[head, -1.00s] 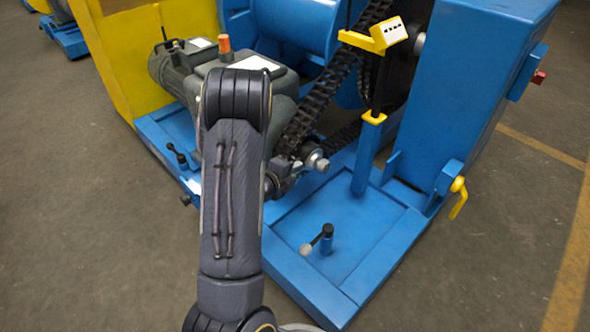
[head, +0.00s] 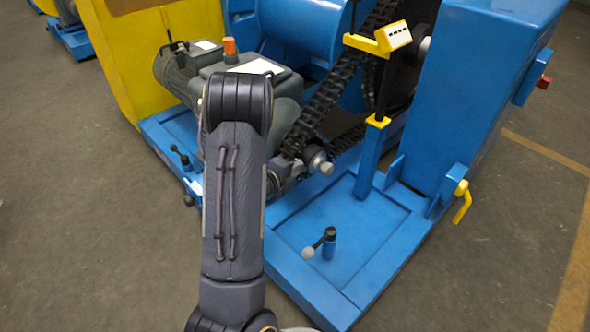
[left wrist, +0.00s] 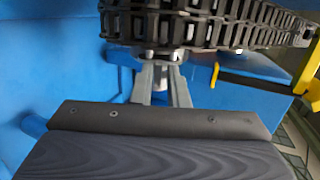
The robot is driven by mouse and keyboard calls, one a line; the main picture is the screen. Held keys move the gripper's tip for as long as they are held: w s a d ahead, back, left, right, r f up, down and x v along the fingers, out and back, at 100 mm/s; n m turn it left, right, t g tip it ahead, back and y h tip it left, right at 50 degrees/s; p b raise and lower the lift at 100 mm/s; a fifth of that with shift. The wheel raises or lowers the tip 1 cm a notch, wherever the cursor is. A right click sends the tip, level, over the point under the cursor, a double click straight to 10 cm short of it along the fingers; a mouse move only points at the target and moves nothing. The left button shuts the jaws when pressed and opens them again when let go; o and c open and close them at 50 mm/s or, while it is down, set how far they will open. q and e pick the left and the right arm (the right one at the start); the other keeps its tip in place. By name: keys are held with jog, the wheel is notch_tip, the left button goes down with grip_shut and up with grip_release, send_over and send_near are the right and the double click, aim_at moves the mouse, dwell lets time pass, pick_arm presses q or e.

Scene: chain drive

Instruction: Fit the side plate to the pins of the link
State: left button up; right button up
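The black chain (head: 325,100) runs down from the large wheel to a small sprocket by the motor. In the left wrist view the chain (left wrist: 205,30) crosses the top, just beyond my fingers. My left gripper (head: 284,181) is beside the chain's lower end, partly hidden by my arm. In the left wrist view its two grey fingers (left wrist: 161,72) point at the chain, with a small pale piece (left wrist: 160,55) at their tips. I cannot tell whether they grip it. I cannot make out the side plate or the link's pins. My right gripper is not in view.
The blue machine frame (head: 290,240) has a small lever (head: 320,243) on its base. A yellow bracket (head: 380,40) stands on a blue post (head: 367,165) right of the chain. The grey-green motor (head: 285,85) is behind my arm. Bare floor (head: 90,200) lies to the left.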

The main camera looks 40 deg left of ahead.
pick_arm(q)
jog(key=p+v, duration=0.2)
jog(key=v, duration=0.5)
jog(key=shift+a, duration=0.15)
jog(key=shift+s+r, duration=0.15)
jog(key=shift+s, duration=0.2)
